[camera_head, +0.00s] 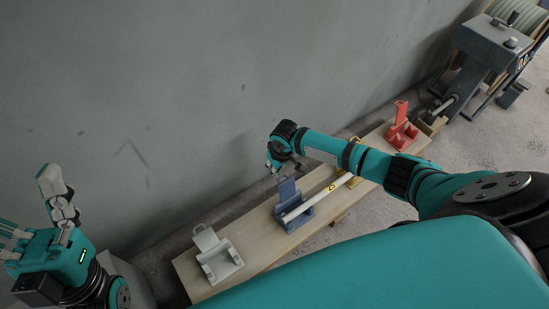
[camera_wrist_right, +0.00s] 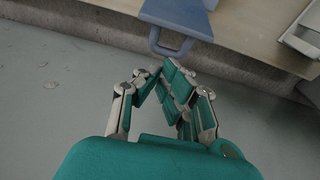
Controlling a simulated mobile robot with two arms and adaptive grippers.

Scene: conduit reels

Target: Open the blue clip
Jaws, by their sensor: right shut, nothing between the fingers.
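The blue clip (camera_head: 294,213) sits on the wooden bench with one end of a pale conduit (camera_head: 318,202) in its cradle. Its blue flap (camera_head: 287,189) stands raised at the wall side. In the right wrist view the flap (camera_wrist_right: 180,14) and its loop handle (camera_wrist_right: 176,42) show at the top. My right gripper (camera_head: 272,167) is just above and wall-side of the flap. In the wrist view its fingertips (camera_wrist_right: 160,72) are closed together, empty, close to the loop; contact cannot be told. My left gripper (camera_head: 38,215) is far left with its fingers spread, holding nothing.
A white clip (camera_head: 218,259), a yellow clip (camera_head: 355,171) partly behind my right arm and a red clip (camera_head: 402,128) stand along the bench (camera_head: 257,250). A grey wall (camera_head: 180,90) runs behind. A grey machine (camera_head: 487,55) and reel (camera_head: 520,14) are at upper right.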

